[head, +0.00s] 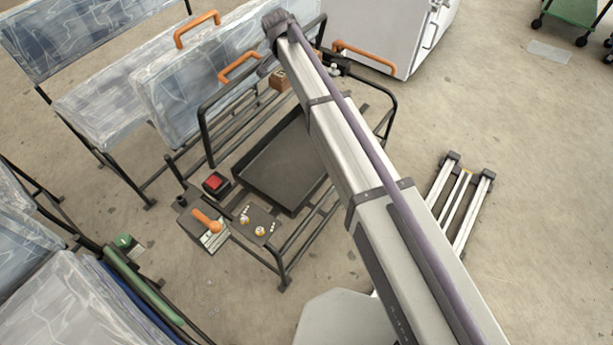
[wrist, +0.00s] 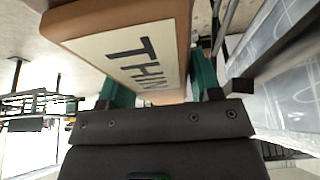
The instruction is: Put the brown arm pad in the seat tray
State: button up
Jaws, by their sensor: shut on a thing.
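The brown arm pad (wrist: 120,22) fills the top of the wrist view. It is a brown block with a pale label that reads "THIN", partly cut off. My gripper (wrist: 162,84) has its green fingers on either side of the pad, shut on it. In the head view a small brown block (head: 280,81) with a pale mark shows just below my wrist, at the far side of the frame; the fingers are hidden there. The seat tray (head: 283,165) is a dark shallow tray in the black tubular frame. Its visible floor is empty, and my arm covers its right side.
Clear-wrapped seats (head: 190,85) crowd the left. Floor on the right is mostly open.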

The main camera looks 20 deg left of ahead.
jog(key=b, duration=2.7)
send_over(306, 160)
jog(key=s, duration=0.2)
notch_tip(306, 160, down, 31)
jog(key=shift+w+a, duration=0.2)
jog(key=shift+w, duration=0.05)
notch_tip(306, 160, down, 10)
jog(key=b, duration=1)
jog(key=shift+r, duration=0.25)
jog(key=shift+f, duration=0.2)
jog(key=o, duration=1)
jog(key=shift+r, duration=0.15)
jog(key=p+v, duration=1.1)
jog(key=v, duration=0.1)
jog(key=shift+d+r, duration=0.1)
